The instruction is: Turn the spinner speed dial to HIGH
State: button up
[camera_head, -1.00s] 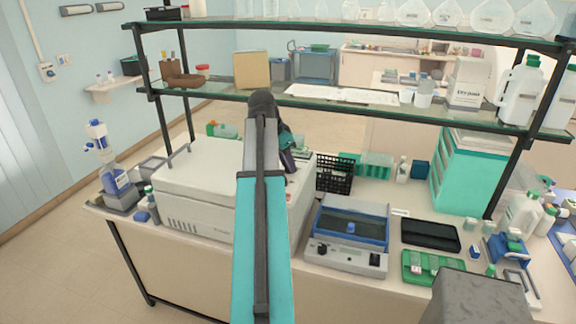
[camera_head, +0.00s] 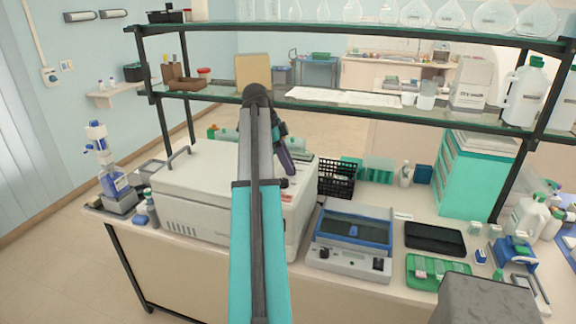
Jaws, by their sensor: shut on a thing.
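The spinner appears to be the large white lidded machine (camera_head: 195,205) on the left of the bench, with a control panel at its right end. A small red part (camera_head: 285,183) shows on that panel. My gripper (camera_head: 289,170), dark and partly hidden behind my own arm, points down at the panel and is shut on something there. The speed dial is not clearly visible; it seems to be between the jaws, so its setting cannot be read.
A grey-blue device (camera_head: 345,260) with its own black knob (camera_head: 378,264) stands right of the machine. A black wire basket (camera_head: 335,179) is close to the gripper on the right. A glass shelf (camera_head: 330,102) spans the bench behind. A green tray (camera_head: 440,272) lies at the front right.

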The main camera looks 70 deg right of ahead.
dwell(0.3)
jog(key=o, duration=1)
jog(key=shift+o, duration=0.2)
jog(key=shift+r, duration=0.15)
jog(key=shift+b+v, duration=0.4)
jog(key=shift+v, duration=0.5)
jog(key=p+v, duration=0.4)
jog(key=v, duration=0.7)
jog(key=shift+r+p, duration=0.3)
jog(key=shift+r, duration=0.05)
jog(key=shift+w, duration=0.1)
